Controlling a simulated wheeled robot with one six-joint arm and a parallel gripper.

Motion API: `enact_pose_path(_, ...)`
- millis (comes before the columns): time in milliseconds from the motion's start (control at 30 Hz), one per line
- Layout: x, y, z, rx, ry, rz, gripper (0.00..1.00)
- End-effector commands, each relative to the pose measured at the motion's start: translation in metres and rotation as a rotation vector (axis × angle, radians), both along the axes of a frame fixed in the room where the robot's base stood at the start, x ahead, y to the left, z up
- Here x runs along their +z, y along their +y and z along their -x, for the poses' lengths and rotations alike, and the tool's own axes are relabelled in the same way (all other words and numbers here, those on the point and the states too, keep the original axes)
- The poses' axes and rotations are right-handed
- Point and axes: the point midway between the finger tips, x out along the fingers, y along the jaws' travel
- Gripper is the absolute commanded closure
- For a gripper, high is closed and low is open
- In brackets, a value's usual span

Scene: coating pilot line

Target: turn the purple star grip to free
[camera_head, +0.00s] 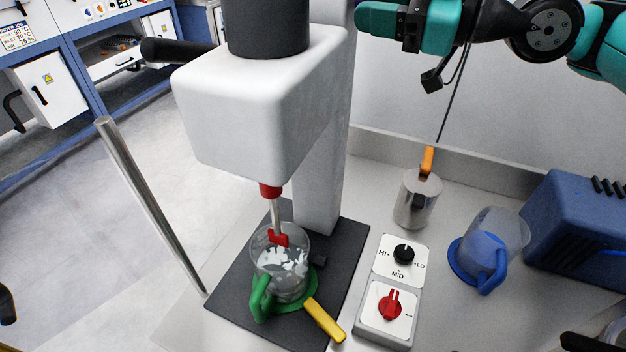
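No purple star grip shows in this view. A white mixer stand (250,105) with a black motor cap (268,25) fills the middle, and a black bar (175,51) sticks out from the left of its head. A red-collared stirrer shaft reaches down into a clear beaker (283,270), with a red piece on it. My teal and black arm crosses the top right, with a small black box hanging on a cable below it. I cannot make out my gripper's fingers.
A control box with a black knob (404,254) and a red knob (390,303) stands right of the dark base plate. A yellow lever (325,321), metal can (415,201), blue-handled jug (496,243) and blue unit (577,235) are nearby. A metal post (150,205) rises at left.

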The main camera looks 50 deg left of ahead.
Motion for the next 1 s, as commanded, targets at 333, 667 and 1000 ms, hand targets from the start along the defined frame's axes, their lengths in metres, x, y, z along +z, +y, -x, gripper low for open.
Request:
enact_pose_path(333,-0.0031,-0.0001,-0.0001,0.0,-0.254,-0.142,0.81)
enact_pose_path(667,0.0013,-0.0002,0.0,0.0,-0.386,-0.215,0.81)
enact_pose_path(1000,-0.0023,0.0,-0.0002,-0.001,-0.608,-0.338,0.81)
